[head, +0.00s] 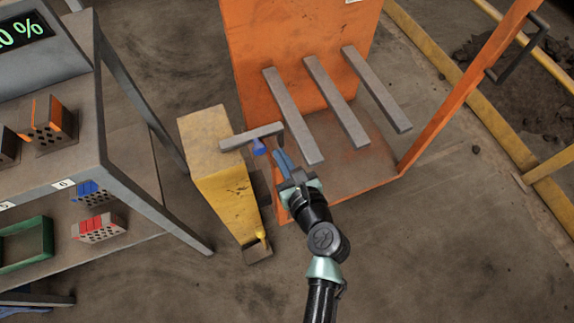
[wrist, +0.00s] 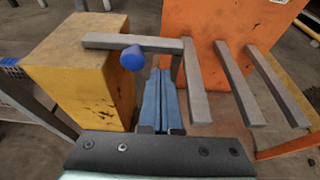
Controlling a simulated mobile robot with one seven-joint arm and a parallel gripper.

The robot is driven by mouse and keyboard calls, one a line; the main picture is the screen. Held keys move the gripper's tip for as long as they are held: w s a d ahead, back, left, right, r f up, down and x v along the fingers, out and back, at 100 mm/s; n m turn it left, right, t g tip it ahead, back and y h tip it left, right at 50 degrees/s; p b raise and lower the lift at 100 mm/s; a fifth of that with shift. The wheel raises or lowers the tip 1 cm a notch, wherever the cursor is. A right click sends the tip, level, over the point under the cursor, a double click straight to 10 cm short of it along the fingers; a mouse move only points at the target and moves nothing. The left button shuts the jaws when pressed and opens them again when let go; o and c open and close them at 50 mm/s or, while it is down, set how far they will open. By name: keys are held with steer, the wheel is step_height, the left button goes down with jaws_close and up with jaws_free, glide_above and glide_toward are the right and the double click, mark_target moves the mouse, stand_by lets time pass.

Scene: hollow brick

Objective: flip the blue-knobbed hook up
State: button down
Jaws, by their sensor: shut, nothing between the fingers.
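The blue-knobbed hook (head: 250,137) is a grey bar lying roughly level across the top of the yellow block's front side. In the wrist view the hook (wrist: 110,41) spans from the yellow block toward the orange frame, with a short arm bending down at its right end. Its blue knob (head: 258,148) sticks out toward me; it also shows in the wrist view (wrist: 132,58). My gripper (head: 279,153) has its blue fingers together and empty. In the wrist view the fingertips (wrist: 160,72) appear just right of the knob and below the bar; contact is unclear.
The yellow block (head: 205,128) stands left of the orange frame (head: 290,45), which carries three grey prongs (head: 335,105). A yellow knob (head: 261,236) sits low at the block's base. A shelf with bricks (head: 150,180) stands left. Floor at lower right is clear.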

steer(key=shift+b+x, duration=0.4)
steer(key=shift+x, duration=1.95)
steer(key=shift+r+n+p, duration=0.3)
steer(key=shift+r+p, duration=0.15)
steer(key=shift+p, duration=0.1)
